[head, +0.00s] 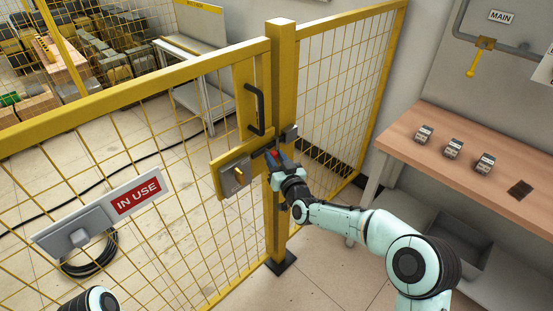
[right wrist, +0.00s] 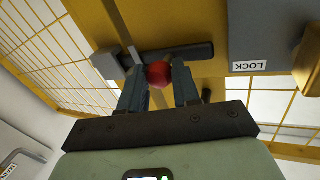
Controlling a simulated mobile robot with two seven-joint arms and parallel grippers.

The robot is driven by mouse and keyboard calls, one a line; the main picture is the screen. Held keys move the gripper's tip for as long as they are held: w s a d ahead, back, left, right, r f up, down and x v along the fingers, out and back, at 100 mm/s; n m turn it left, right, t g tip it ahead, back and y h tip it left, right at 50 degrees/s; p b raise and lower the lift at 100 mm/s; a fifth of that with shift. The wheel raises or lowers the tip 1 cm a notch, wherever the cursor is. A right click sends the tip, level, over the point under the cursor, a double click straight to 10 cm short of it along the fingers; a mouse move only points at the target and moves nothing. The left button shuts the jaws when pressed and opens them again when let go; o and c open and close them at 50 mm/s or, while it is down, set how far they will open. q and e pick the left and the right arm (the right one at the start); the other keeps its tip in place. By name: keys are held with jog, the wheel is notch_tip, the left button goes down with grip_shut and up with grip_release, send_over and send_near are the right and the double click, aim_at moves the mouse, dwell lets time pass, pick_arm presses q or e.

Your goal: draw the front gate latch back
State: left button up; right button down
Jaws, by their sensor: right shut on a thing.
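The front gate (head: 120,88) is a yellow mesh panel beside a yellow post (head: 283,75). Its latch is a dark round bolt (right wrist: 190,54) with a red knob (right wrist: 159,74). The knob also shows small in the head view (head: 275,154). The bolt's left end in the right wrist view lies close to a grey block (right wrist: 107,65); I cannot tell whether it sits inside. My right gripper (right wrist: 158,80) is shut on the red knob, a finger on each side. It reaches the latch from the right in the head view (head: 277,160). My left gripper is out of view.
A grey lock box (right wrist: 270,38) sits beside the bolt; it also shows in the head view (head: 234,177). A black handle (head: 258,112) is above the latch. An "IN USE" sign (head: 137,196) hangs on the gate. A wooden bench (head: 470,165) stands at right.

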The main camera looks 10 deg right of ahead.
aim_at(256, 157)
jog(key=s+a+b, duration=0.1)
jog(key=a, duration=0.1)
jog(key=s+a+b, duration=0.1)
jog(key=s+a, duration=0.1)
jog(key=shift+s+a+f, duration=0.1)
jog(key=shift+a, duration=0.15)
jog(key=shift+s+a+b, duration=0.25)
jog(key=shift+a+b, duration=0.05)
jog(key=shift+b, duration=0.05)
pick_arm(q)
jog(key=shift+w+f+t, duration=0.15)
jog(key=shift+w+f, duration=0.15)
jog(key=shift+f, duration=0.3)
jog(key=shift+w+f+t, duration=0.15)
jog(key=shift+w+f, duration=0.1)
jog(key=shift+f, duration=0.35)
pick_arm(e)
jog(key=c, duration=0.8)
grip_release()
jog(key=shift+a, duration=0.1)
jog(key=shift+s, duration=0.1)
pick_arm(q)
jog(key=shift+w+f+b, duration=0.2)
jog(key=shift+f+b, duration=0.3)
jog(key=shift+b, duration=0.05)
pick_arm(e)
jog(key=v, duration=1.3)
jog(key=shift+s, duration=0.1)
